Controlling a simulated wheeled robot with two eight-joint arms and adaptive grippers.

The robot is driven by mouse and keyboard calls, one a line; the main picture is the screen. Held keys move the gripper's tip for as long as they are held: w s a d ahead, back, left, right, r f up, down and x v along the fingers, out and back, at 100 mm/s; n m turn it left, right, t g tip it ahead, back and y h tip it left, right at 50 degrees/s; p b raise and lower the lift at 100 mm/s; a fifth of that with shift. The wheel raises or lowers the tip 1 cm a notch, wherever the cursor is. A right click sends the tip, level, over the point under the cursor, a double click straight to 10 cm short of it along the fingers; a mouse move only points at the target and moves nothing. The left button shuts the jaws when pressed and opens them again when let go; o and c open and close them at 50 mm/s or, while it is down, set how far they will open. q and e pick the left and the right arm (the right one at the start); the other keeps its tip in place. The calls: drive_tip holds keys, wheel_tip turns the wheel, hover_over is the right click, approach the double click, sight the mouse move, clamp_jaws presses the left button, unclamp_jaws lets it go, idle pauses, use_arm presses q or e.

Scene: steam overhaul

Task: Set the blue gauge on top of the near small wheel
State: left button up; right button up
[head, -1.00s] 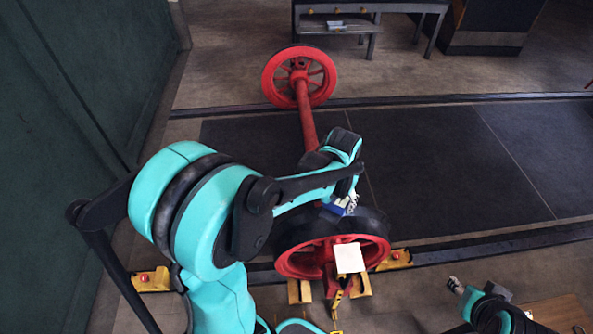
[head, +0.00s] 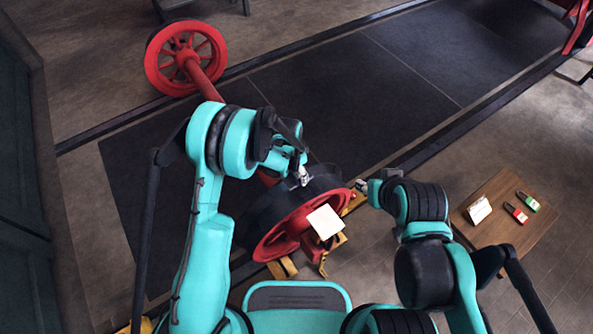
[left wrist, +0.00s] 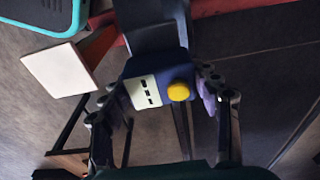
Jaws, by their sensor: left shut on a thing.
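The near small wheel (head: 268,238) is red with a wide dark tread and stands upright at the near end of a red axle. My left gripper (head: 302,182) is over the top of its tread. In the left wrist view, the gripper's fingers (left wrist: 165,105) are shut on the blue gauge (left wrist: 180,72), a blue block with a pale panel and a yellow knob. The gauge is against or just over the dark tread (left wrist: 150,28); I cannot tell whether it touches. In the head view the gauge is mostly hidden. My right gripper (head: 364,187) is right of the wheel, its fingers unclear.
A white card (head: 325,222) shows in front of the near wheel. Yellow chocks (head: 283,268) sit at its foot. The far red wheel (head: 185,57) stands at the axle's other end. A wooden table (head: 505,222) with a red and a green item is at the right.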

use_arm(q)
drive_tip(key=shift+f+b, duration=2.15)
drive_tip(key=shift+f, duration=1.85)
drive_tip(key=o, duration=1.6)
drive_tip(key=shift+r, duration=0.1)
drive_tip(key=shift+r+p, duration=3.35)
drive_tip(key=shift+r, duration=2.6)
